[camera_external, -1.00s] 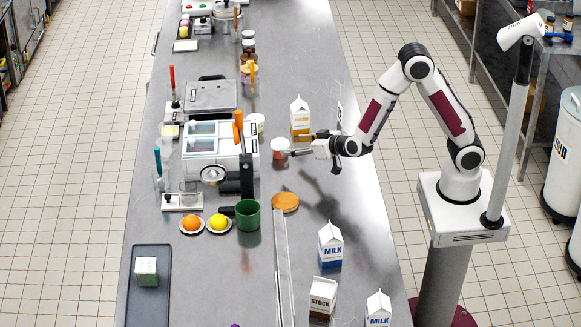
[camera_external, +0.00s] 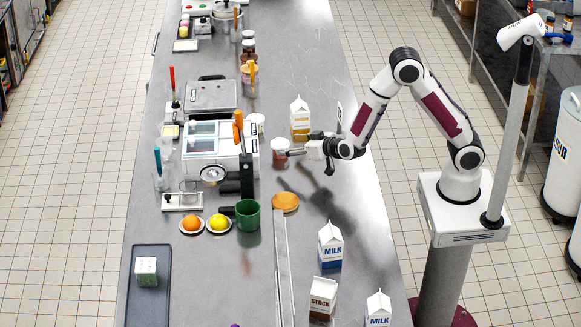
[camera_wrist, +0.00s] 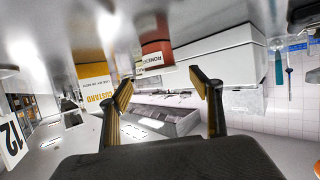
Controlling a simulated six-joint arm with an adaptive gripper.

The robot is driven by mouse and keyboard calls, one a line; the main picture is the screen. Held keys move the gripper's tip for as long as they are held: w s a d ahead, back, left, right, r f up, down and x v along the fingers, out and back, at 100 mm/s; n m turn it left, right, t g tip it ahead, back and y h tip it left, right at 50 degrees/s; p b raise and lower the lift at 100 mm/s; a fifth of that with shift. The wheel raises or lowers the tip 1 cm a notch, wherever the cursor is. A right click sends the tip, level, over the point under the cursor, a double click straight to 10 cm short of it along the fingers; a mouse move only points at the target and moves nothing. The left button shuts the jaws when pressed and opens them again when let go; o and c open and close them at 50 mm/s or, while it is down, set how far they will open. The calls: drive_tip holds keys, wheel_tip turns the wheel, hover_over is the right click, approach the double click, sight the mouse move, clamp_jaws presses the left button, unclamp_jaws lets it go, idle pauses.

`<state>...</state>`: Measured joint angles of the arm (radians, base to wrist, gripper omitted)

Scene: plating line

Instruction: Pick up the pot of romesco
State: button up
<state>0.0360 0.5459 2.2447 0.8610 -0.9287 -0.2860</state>
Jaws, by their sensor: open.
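The pot of romesco (camera_external: 280,152), a small reddish tub with a pale top, stands on the steel counter in the external view, just left of my gripper (camera_external: 298,145). In the wrist view, which looks upside down, the pot (camera_wrist: 157,50) shows as a red tub with a partly readable white label, near the top centre. My gripper (camera_wrist: 163,88) is open there, its two fingers apart with nothing held between them. The pot appears beyond the fingertips, in line with the gap. I cannot tell whether a finger touches it.
A custard carton (camera_external: 300,120) stands close behind the pot; its yellow side (camera_wrist: 94,72) shows in the wrist view. A tan round disc (camera_external: 285,202) and green mug (camera_external: 247,215) lie nearer the camera.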

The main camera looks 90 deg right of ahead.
sight(283, 144)
drive_tip(key=shift+w+d, duration=0.1)
idle(0.3)
drive_tip(key=shift+x, duration=2.5)
drive_tip(key=c, duration=1.2)
